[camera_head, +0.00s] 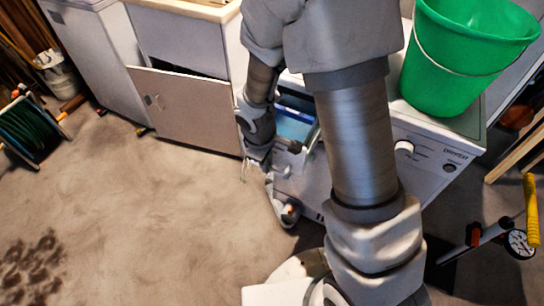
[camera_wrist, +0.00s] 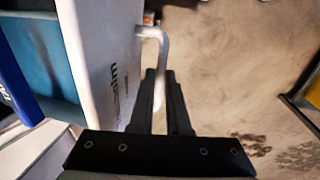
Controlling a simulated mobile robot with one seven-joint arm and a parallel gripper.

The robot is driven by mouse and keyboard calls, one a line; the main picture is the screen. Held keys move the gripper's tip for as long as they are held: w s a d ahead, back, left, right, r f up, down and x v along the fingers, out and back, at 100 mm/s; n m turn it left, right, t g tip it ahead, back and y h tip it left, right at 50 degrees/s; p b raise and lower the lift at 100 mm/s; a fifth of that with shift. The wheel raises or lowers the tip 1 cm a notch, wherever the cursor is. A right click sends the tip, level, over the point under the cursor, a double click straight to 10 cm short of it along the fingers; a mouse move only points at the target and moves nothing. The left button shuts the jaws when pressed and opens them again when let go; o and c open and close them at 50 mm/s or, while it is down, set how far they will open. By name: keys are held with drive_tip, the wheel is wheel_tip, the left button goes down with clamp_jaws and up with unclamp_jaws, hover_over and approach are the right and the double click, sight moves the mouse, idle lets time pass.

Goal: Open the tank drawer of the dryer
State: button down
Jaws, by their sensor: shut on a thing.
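The white dryer (camera_head: 432,150) stands at the right of the head view, partly hidden behind my arm. Its tank drawer is pulled out, with a blue inside (camera_head: 293,123) showing. In the wrist view the white drawer front (camera_wrist: 92,40) stands at the left, with dark lettering and the blue inside behind it. A pale bent handle (camera_wrist: 160,45) sticks out from the front. My gripper (camera_wrist: 159,78) is shut on the lower part of this handle. In the head view my arm hides much of the drawer, and the fingertips cannot be made out clearly.
A green bucket (camera_head: 462,60) stands on the dryer. A cabinet with an ajar, tilted door (camera_head: 185,108) is left of it. A hose reel (camera_head: 30,130) lies far left, and a yellow-handled pump (camera_head: 530,210) stands right. The floor (camera_head: 140,220) in the left foreground is clear, with dark stains.

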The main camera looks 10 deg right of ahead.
drive_tip(key=shift+s+a, duration=0.35)
drive_tip(key=shift+s, duration=0.1)
drive_tip(key=c, duration=0.9)
unclamp_jaws()
drive_tip(key=s+r+p, duration=0.1)
drive_tip(key=r, duration=0.4)
drive_tip(key=a+r+p, duration=0.1)
drive_tip(key=r+p, duration=0.1)
drive_tip(key=r, duration=0.4)
drive_tip(key=s+a+r+p, duration=0.1)
drive_tip(key=r+p, duration=0.1)
drive_tip(key=r, duration=0.4)
drive_tip(key=shift+s+r, duration=0.1)
drive_tip(key=shift+s, duration=0.2)
drive_tip(key=shift+d, duration=0.1)
drive_tip(key=s+d+r+m+t+p, duration=0.1)
drive_tip(key=s+d+r+m+p, duration=0.1)
drive_tip(key=r, duration=0.6)
drive_tip(key=s+d+r+m+t+p, duration=0.1)
drive_tip(key=s+d+r+m+p, duration=0.2)
drive_tip(key=s+d+r+m, duration=0.2)
drive_tip(key=s+d+r+m+t+y+p, duration=0.1)
drive_tip(key=s+d+r+m+p, duration=0.2)
drive_tip(key=r, duration=0.8)
drive_tip(key=shift+s+d+m+t, duration=0.3)
drive_tip(key=shift+s+m+t, duration=0.15)
drive_tip(key=shift+s, duration=0.45)
